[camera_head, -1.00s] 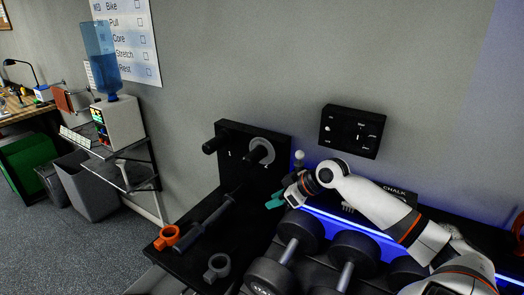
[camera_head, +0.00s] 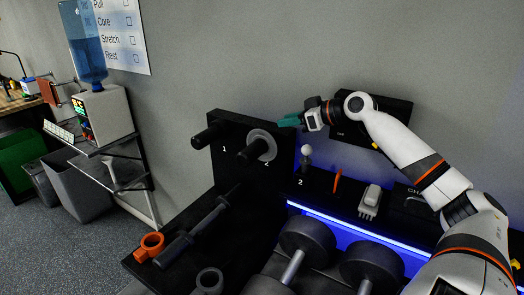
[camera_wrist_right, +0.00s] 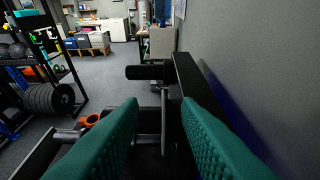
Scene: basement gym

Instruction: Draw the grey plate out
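The grey plate (camera_head: 265,138) is a ring hanging on the peg marked 2 (camera_head: 253,150) of a black upright board (camera_head: 220,172). My right gripper (camera_head: 288,121), with teal fingers, is just right of and slightly above the plate in the head view. In the right wrist view the fingers (camera_wrist_right: 163,118) are apart, with a thin grey upright edge, apparently the plate (camera_wrist_right: 165,112), showing beyond and between them. I cannot tell whether they touch it. The empty peg marked 1 (camera_wrist_right: 146,72) sticks out left of the board there. My left gripper is out of view.
An orange collar (camera_head: 150,246), a grey collar (camera_head: 209,281) and a dark bar (camera_head: 190,232) lie on the black bench. Dumbbells (camera_head: 307,240) stand right of them. A white-knobbed post (camera_head: 306,155) and a wall panel (camera_head: 390,108) are near my right arm.

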